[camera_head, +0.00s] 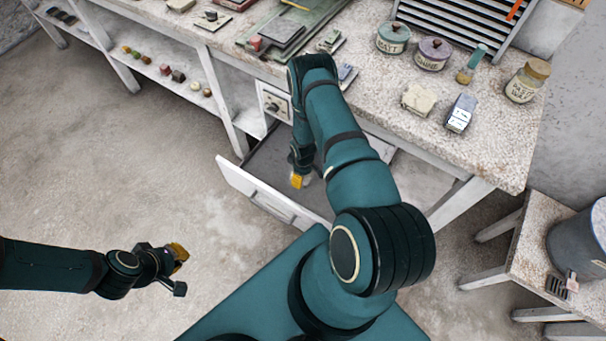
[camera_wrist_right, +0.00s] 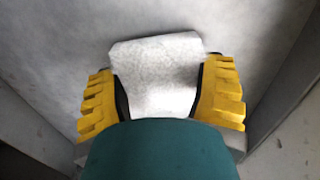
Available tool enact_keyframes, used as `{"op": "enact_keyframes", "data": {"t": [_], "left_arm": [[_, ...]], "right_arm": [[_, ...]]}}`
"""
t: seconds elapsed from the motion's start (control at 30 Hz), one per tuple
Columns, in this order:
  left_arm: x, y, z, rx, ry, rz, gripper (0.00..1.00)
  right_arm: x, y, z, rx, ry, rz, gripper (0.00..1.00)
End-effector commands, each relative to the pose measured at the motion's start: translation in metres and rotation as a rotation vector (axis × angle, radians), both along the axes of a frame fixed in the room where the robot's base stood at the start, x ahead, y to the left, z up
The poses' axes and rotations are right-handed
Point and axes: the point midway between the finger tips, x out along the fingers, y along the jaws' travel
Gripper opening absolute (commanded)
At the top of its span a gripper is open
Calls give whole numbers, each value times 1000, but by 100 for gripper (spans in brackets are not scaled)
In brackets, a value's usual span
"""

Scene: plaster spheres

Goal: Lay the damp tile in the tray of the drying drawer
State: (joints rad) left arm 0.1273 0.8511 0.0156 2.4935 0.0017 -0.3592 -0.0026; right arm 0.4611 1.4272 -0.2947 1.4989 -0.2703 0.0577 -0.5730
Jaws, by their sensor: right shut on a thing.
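The drying drawer (camera_head: 233,177) stands pulled out from under the workbench. Its grey tray floor (camera_head: 267,160) shows in part; my right arm hides the rest. My right gripper (camera_head: 298,181) is low over the drawer, inside its front panel. In the right wrist view my right gripper (camera_wrist_right: 160,100) is shut on the damp tile (camera_wrist_right: 158,65), a pale, speckled slab between the yellow finger pads. A grey surface lies behind the tile; I cannot tell whether they touch. My left gripper (camera_head: 181,270) is open and empty over the floor at the lower left.
The workbench (camera_head: 400,115) holds lidded jars (camera_head: 433,54), a pale lump (camera_head: 418,98), a small white-and-blue box (camera_head: 460,113) and a slatted rack (camera_head: 450,30). Small spheres and blocks sit on a low shelf (camera_head: 150,70). A stool with a bucket (camera_head: 580,240) stands right. The left floor is clear.

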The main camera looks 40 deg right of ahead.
Motion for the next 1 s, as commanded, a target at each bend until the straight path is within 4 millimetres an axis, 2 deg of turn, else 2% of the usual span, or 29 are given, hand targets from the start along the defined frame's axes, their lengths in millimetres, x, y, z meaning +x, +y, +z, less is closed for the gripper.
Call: {"op": "enact_keyframes", "data": {"t": [0.83, 0.87, 0.9, 0.93, 1.0], "left_arm": [[0, 0, 0, 0, 0, 0, 0], [0, 0, 0, 0, 0, 0, 0], [0, 0, 0, 0, 0, 0, 0], [0, 0, 0, 0, 0, 0, 0], [0, 0, 0, 0, 0, 0, 0]], "right_arm": [[0, 0, -14, 0, 0, 0, 32], [0, 0, -14, 0, 0, 0, 77], [0, 0, -14, 0, 0, 0, 91], [0, 0, -14, 0, 0, 0, 100], [0, 0, -14, 0, 0, 0, 100]]}}
